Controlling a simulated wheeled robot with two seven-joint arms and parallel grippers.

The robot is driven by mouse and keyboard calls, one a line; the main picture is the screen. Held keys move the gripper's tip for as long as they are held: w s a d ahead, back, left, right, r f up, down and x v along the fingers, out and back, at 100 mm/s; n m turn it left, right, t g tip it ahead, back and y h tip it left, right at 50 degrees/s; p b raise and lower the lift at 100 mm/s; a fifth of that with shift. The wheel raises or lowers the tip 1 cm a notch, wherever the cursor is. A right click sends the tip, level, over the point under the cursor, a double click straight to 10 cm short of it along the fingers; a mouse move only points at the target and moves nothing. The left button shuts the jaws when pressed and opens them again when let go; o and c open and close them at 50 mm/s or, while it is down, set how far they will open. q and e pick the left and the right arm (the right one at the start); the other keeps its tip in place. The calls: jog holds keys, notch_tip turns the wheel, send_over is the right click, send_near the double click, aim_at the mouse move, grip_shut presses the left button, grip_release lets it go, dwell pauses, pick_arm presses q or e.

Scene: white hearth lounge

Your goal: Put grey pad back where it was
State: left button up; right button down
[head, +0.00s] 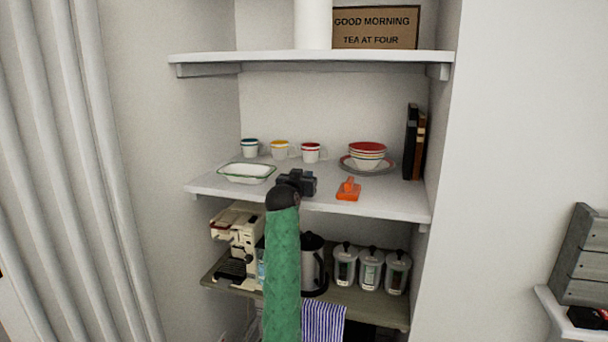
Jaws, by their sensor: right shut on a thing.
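My right gripper (303,180), dark and at the end of the green-sleeved arm, is at the front edge of the middle shelf (225,189). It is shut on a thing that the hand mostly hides. I take this to be the grey pad, as no grey pad shows clearly elsewhere. I cannot tell if it touches the shelf. An orange handled tool (348,189) lies just to the right of the gripper. My left gripper is not in view.
A white green-rimmed dish (246,173) is left of the gripper. Several cups, stacked bowls (367,153) on a plate, and dark books (411,142) stand behind. Below are a coffee machine (238,234), a kettle (312,262), canisters (371,269) and a striped cloth (323,320).

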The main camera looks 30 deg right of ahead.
jog(key=shift+f, duration=0.2)
jog(key=c, duration=1.3)
grip_release()
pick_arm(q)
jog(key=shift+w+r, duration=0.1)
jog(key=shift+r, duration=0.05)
pick_arm(e)
jog(key=shift+r, duration=0.1)
jog(key=shift+s+a, duration=0.1)
jog(key=shift+s+a+b, duration=0.2)
jog(key=shift+b, duration=0.1)
pick_arm(q)
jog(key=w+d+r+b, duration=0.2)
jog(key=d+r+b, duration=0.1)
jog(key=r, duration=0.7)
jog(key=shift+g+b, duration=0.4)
jog(key=shift+b, duration=0.05)
pick_arm(e)
jog(key=v, duration=1.1)
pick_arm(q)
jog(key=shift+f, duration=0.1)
